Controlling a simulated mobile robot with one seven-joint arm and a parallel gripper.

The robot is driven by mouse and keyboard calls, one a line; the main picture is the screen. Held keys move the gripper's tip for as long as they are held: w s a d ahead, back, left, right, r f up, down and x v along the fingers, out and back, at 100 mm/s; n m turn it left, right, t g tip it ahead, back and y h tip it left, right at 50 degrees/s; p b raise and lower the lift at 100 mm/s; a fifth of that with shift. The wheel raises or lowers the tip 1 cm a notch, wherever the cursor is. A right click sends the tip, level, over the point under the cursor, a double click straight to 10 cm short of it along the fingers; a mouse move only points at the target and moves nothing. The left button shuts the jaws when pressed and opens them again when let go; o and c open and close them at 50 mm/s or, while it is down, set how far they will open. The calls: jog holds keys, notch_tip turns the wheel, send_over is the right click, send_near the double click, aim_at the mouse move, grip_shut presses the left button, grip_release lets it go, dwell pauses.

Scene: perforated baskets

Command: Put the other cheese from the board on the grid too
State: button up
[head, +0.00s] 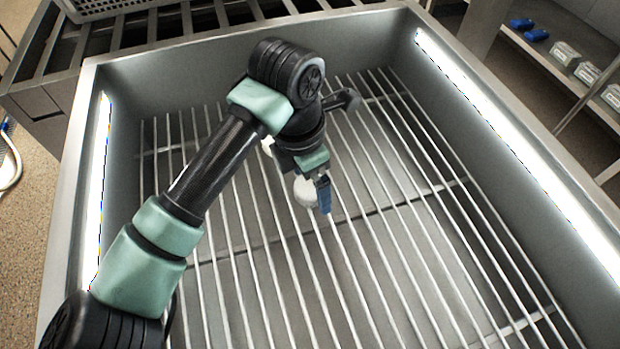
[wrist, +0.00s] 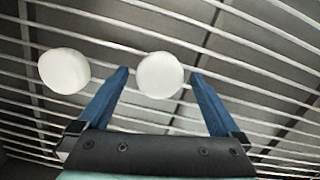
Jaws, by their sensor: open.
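Two white round cheeses lie on the metal grid (head: 400,235). In the wrist view one cheese (wrist: 161,75) is between the blue fingertips of my gripper (wrist: 158,72), with a small gap on each side. The other cheese (wrist: 64,70) is apart from it, outside the left finger. My gripper is open and low over the grid. In the head view one cheese (head: 305,191) shows beside the near blue finger, and the other cheese (head: 267,145) is mostly hidden behind my arm. The board is not seen in either view.
The grid lies in a deep steel basin with raised walls (head: 95,75) and bright light strips along its left and right sides. The grid is bare to the right and in front. A perforated basket (head: 100,8) stands at the back left, outside the basin.

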aim_at(302, 188)
notch_tip(302, 188, up, 12)
jog(key=a+p, duration=0.1)
jog(key=p, duration=0.1)
jog(key=shift+s+a+f, duration=0.15)
jog(key=shift+s+f, duration=0.05)
jog(key=shift+s, duration=0.1)
